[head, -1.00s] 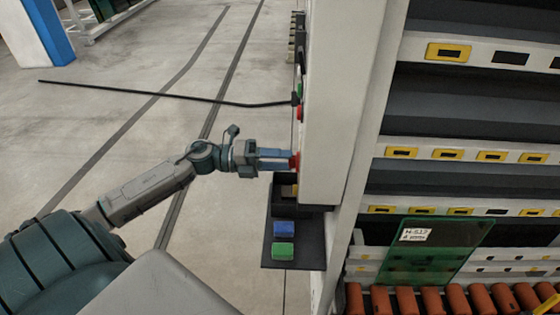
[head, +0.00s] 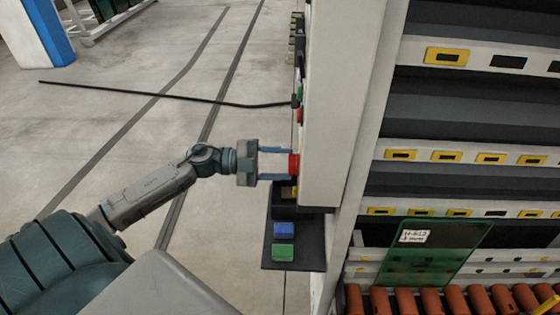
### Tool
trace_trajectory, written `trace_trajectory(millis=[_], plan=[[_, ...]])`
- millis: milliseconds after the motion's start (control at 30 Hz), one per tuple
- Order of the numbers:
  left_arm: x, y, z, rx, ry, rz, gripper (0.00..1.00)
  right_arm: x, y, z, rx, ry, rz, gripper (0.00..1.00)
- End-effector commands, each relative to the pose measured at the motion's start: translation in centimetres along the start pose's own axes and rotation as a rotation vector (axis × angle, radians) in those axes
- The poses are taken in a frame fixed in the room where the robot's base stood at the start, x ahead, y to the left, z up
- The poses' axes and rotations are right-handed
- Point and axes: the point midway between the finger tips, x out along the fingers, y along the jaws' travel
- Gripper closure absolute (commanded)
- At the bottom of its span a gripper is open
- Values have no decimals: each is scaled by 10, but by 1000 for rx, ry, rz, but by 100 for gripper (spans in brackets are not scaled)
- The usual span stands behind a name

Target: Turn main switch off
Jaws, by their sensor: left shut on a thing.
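The main switch (head: 294,164) is a red knob on the left-facing side of the white machine cabinet (head: 333,110). My left gripper (head: 289,163) comes in from the left, with its two blue fingers above and below the red knob. It is shut on the knob, with a gap between the fingers behind it. The gripper has a turned pose, so both fingers show apart. The knob's exact angle is too small to tell. My right gripper is not in view.
A black shelf (head: 268,252) below the switch holds a blue block (head: 284,229) and a green block (head: 283,252). A black rod (head: 160,94) sticks out left from the cabinet above my arm. A green glass panel (head: 432,255) and orange rollers (head: 428,300) are at right.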

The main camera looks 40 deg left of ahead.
Motion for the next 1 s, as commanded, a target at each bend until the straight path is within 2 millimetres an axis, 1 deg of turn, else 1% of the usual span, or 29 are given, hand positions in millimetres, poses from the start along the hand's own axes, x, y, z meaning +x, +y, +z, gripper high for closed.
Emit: trace_trajectory(millis=[200, 400, 967, 1000], plan=[[0, 0, 0, -122, -1, 0, 76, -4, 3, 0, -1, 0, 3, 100], [0, 1, 0, -185, -1, 1, 76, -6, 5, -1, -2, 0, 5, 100], [0, 2, 0, -211, 0, 1, 76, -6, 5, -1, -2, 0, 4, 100], [0, 2, 0, -211, 0, 1, 45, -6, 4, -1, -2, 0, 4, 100]])
